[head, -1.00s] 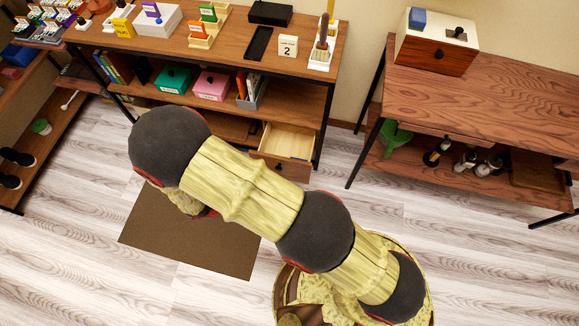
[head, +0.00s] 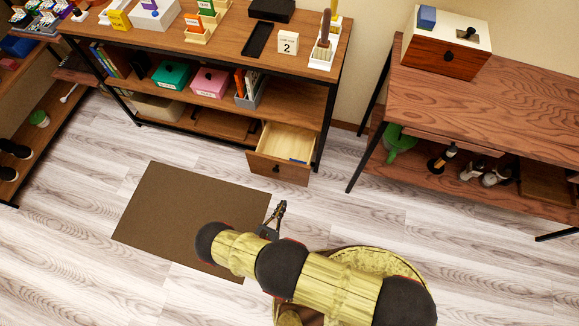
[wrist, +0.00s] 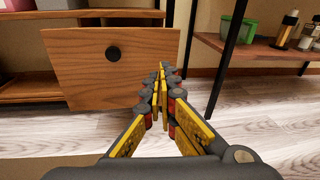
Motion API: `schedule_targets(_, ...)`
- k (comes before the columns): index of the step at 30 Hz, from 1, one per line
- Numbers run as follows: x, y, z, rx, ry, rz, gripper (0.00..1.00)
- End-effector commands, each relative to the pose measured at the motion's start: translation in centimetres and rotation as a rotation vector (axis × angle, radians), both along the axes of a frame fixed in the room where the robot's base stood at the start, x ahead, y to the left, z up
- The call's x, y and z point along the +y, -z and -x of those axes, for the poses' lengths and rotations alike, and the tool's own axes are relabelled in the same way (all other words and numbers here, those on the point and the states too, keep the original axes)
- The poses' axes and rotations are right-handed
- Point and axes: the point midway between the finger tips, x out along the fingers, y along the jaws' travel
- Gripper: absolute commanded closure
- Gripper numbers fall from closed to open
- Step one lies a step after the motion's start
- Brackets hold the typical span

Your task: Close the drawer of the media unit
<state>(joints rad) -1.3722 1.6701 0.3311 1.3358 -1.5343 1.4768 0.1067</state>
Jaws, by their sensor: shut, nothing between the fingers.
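The media unit (head: 205,120) is a wooden shelf unit with a black frame at the back of the head view. Its drawer (head: 278,168) at the lower right is pulled out, and a blue item lies inside it. In the wrist view the wooden drawer front (wrist: 110,70) with its round black knob (wrist: 113,53) faces me at the left. My gripper (head: 281,207) is in front of the drawer, apart from it. In the wrist view my gripper (wrist: 162,72) is shut and empty, pointing toward the right side of the drawer front.
A second wooden table (head: 480,100) stands to the right, with a green watering can (head: 398,140) and bottles on its lower shelf. A brown mat (head: 185,215) lies on the floor left of my gripper. The floor before the drawer is clear.

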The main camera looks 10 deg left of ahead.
Motion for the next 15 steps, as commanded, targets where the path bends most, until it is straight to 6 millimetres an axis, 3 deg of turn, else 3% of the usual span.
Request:
schedule_targets(1,2.5,-0.5,-0.6,-0.022,-0.047,-0.03,1.0)
schedule_targets(3,4.8,-1.0,-1.0,-0.047,-0.102,-0.052,1.0)
schedule_targets(6,6.6,-1.8,-1.3,-0.075,-0.16,-0.066,1.0)
schedule_targets(11,6.9,-2.4,-2.1,-0.1,-0.172,-0.075,1.0)
schedule_targets(15,6.5,-2.3,-4.0,-0.099,-0.167,-0.074,1.0)
